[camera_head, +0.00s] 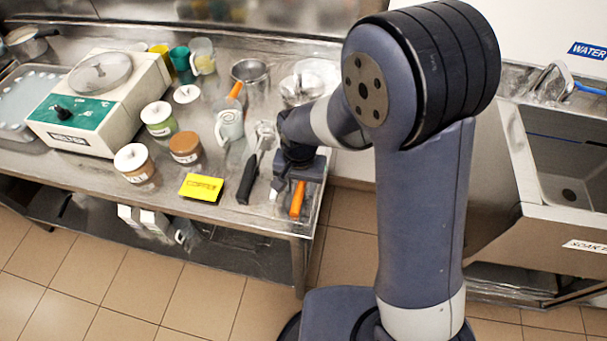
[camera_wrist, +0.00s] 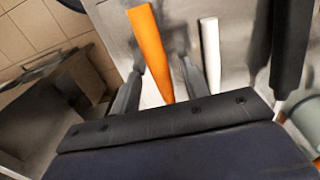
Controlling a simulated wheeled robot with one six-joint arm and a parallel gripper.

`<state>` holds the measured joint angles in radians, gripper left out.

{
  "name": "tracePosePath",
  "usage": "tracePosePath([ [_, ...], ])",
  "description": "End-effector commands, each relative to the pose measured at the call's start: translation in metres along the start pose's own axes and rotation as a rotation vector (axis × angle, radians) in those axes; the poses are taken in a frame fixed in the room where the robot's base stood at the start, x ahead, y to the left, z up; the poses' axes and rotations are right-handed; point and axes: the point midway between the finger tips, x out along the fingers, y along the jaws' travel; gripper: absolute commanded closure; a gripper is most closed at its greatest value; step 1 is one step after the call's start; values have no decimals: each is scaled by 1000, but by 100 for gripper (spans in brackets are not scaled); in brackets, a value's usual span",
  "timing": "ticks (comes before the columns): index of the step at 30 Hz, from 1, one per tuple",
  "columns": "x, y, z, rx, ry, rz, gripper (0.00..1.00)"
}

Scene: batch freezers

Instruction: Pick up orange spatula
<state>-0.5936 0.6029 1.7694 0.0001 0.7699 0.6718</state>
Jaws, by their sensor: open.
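The orange spatula (camera_head: 297,200) lies near the right front corner of the steel counter, with its orange handle showing in front of my gripper (camera_head: 293,178). In the wrist view the orange handle (camera_wrist: 150,48) runs between the two open fingers of my gripper (camera_wrist: 160,68). The fingers look apart from the handle on both sides. How high they are above the counter is hard to tell. The spatula's far end is hidden under my gripper and wrist. A second orange handle (camera_head: 236,89) sticks up from a patterned mug (camera_head: 229,125).
A white handle (camera_wrist: 211,52) lies close beside the right finger. A black-handled utensil (camera_head: 246,180) lies left of my gripper. A sink (camera_head: 560,160) is at the right.

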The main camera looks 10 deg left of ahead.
Motion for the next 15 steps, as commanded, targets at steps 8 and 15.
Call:
tracePosePath([
  [8, 2, 0, 0, 0, 0, 0, 58],
  [15, 2, 0, 0, 0, 1, 0, 78],
])
